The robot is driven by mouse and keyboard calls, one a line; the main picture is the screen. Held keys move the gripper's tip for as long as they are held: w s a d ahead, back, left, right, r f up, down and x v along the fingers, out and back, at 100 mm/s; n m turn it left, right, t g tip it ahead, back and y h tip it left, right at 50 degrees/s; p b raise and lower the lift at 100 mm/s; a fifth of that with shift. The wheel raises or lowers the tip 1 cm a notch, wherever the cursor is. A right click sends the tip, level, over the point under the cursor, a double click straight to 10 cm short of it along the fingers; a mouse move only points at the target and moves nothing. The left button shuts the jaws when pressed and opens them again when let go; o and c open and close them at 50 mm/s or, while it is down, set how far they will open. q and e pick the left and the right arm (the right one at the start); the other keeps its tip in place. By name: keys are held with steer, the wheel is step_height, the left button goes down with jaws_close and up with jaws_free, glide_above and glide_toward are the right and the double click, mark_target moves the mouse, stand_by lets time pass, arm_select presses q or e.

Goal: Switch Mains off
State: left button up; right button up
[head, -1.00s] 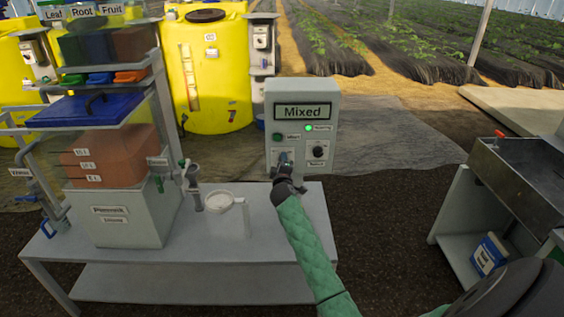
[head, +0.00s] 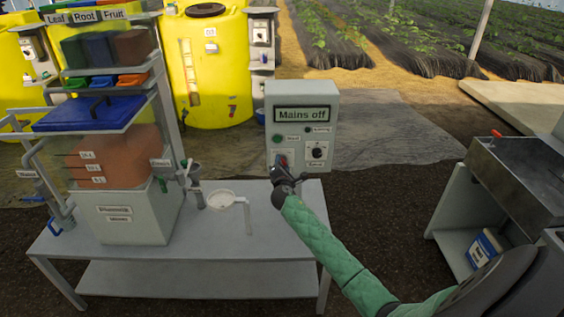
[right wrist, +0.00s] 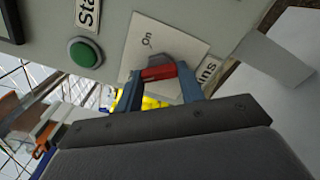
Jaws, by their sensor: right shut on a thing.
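The grey control box (head: 330,125) stands behind the table, and its display (head: 303,115) reads "Mains off". The Mains switch (head: 283,158) is at the lower left of its front, mostly hidden by my right gripper (head: 285,167). In the right wrist view the switch has a red handle (right wrist: 158,72) on a grey knob, beside a plate marked "On". My right gripper (right wrist: 160,84) is shut on that handle, one finger on each side. The running lamp (head: 309,129) is dark. My left gripper is not in view.
A green start button (head: 277,138) and a black selector knob (head: 317,152) sit close to the switch. A metal sink (head: 518,172) is at the right.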

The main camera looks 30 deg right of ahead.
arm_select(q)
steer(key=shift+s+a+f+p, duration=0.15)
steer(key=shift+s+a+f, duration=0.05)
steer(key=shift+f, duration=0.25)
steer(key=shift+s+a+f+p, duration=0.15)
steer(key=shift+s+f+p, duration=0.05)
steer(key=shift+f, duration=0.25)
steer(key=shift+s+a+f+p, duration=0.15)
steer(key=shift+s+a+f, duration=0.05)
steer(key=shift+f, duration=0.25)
arm_select(e)
steer(key=shift+f+n, duration=0.15)
steer(key=shift+n, duration=0.85)
steer(key=o, duration=1)
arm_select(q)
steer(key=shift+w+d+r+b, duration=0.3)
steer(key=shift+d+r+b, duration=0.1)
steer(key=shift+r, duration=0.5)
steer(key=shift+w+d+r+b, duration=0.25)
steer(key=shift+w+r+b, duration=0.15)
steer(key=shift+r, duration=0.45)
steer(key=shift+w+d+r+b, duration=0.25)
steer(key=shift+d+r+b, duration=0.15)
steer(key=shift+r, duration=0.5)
arm_select(e)
steer(key=v, duration=0.8)
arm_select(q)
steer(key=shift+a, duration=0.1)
arm_select(e)
steer(key=shift+d, duration=0.1)
